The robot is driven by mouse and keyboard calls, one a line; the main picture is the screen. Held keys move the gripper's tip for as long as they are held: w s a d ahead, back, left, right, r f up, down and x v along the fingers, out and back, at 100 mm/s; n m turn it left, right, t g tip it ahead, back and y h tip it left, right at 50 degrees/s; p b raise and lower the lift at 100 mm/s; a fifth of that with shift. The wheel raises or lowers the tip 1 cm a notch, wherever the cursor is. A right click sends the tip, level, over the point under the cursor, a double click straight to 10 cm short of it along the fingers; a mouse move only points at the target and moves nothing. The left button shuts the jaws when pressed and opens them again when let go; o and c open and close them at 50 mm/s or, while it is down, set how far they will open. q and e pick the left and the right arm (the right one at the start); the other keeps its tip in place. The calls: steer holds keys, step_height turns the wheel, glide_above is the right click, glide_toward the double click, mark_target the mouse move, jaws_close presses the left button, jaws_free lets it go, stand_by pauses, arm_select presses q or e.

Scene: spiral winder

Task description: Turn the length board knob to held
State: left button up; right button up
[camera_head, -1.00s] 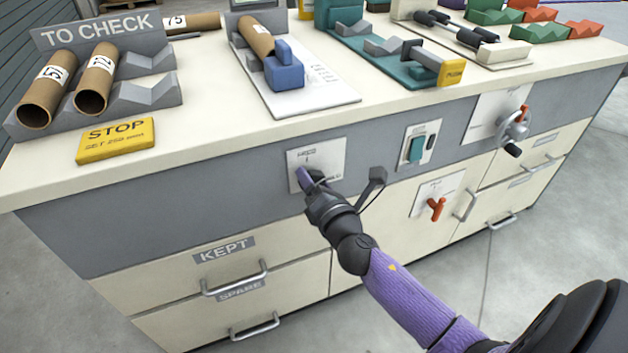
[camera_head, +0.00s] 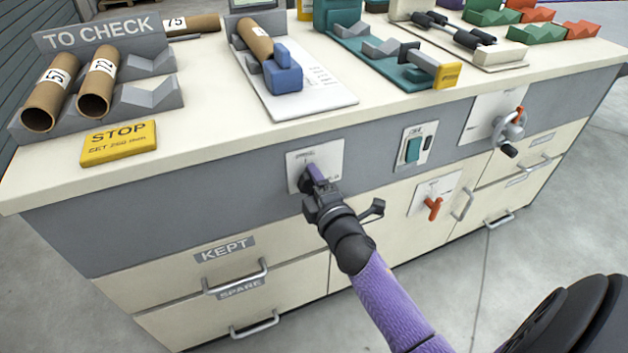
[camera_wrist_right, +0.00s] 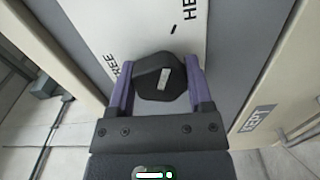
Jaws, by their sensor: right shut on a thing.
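The length board knob (camera_wrist_right: 160,80) is a dark knob with a pale pointer mark, on a white plate (camera_head: 330,158) on the front of the bench. In the right wrist view the plate (camera_wrist_right: 165,25) carries the lettering "FREE" and the start of "HE", with a short black tick between. My right gripper (camera_head: 312,178) is at the plate in the head view. In the right wrist view its purple fingers (camera_wrist_right: 158,88) are on either side of the knob, shut on it. The knob is mostly hidden by the gripper in the head view. My left gripper is not in view.
Right of the plate are a teal switch (camera_head: 415,149), an orange-red lever (camera_head: 433,208) and a crank wheel (camera_head: 510,128). Drawers with handles (camera_head: 236,278) are below. Tubes, fixtures and a yellow STOP sign (camera_head: 118,142) are on the bench top.

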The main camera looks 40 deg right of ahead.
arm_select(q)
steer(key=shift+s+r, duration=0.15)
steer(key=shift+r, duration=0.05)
arm_select(e)
steer(key=shift+m, duration=0.6)
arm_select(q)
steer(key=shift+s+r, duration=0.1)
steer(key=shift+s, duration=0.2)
arm_select(e)
steer(key=shift+f+m, duration=0.1)
steer(key=shift+m, duration=0.2)
steer(key=o, duration=1.3)
steer(key=shift+c, duration=0.2)
steer(key=shift+s, duration=0.15)
arm_select(q)
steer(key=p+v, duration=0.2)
steer(key=p, duration=0.1)
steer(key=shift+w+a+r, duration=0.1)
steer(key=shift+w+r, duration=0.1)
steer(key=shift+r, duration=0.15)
arm_select(e)
steer(key=v, duration=0.9)
steer(key=shift+s+a, duration=0.15)
steer(key=shift+s, duration=0.15)
